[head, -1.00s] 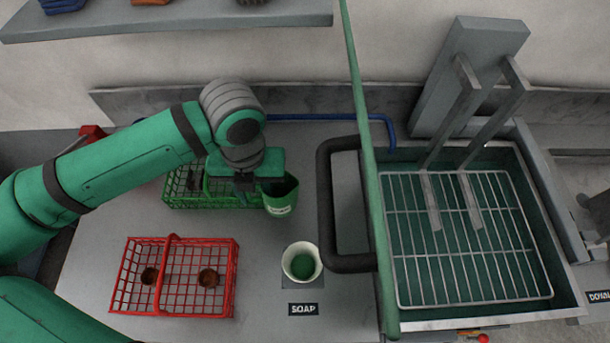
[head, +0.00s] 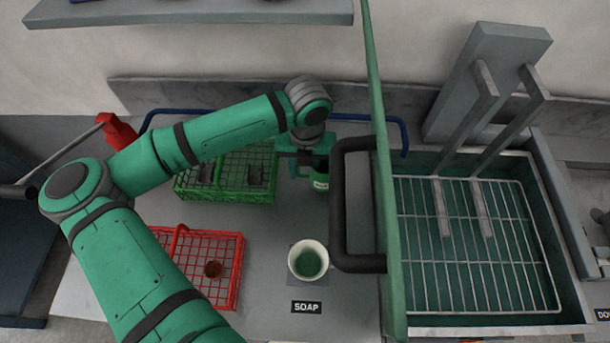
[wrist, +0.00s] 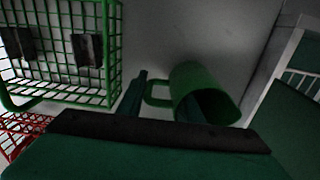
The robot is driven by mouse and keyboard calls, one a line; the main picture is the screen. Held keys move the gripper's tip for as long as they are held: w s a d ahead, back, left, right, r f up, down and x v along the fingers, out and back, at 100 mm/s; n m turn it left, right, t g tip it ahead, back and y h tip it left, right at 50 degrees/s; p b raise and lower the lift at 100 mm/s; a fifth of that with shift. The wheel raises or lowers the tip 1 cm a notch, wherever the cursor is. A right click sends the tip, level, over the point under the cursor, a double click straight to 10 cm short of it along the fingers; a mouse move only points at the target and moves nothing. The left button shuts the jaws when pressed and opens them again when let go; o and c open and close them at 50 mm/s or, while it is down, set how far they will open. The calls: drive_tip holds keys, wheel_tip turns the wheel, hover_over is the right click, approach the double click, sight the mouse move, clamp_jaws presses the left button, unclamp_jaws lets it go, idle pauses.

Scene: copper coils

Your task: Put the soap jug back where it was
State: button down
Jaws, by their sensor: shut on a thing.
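My gripper (head: 303,168) is shut on the jug's handle. In the wrist view the jug (wrist: 205,88) shows its open mouth, with the handle on its left beside a finger. I cannot tell whether its base touches the counter. A cream bowl with green liquid (head: 308,262) stands on a dark square patch behind the SOAP label (head: 307,307).
The green basket (head: 228,195) holds dark pieces. The red basket (head: 230,275) with a copper coil is in front, partly behind my arm. The black handle bar (head: 340,215) and green panel (head: 385,200) stand on the right, before the sink rack (head: 475,245). Counter between the baskets and bowl is clear.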

drive_tip(key=shift+w+d+f, duration=0.1)
drive_tip(key=shift+w+f, duration=0.05)
drive_tip(key=shift+f, duration=1.6)
drive_tip(key=shift+f, duration=0.1)
drive_tip(key=c, duration=1.3)
unclamp_jaws()
drive_tip(key=shift+o, duration=0.2)
drive_tip(key=r, duration=1.2)
drive_tip(key=shift+d+r, duration=0.15)
drive_tip(key=shift+d, duration=0.05)
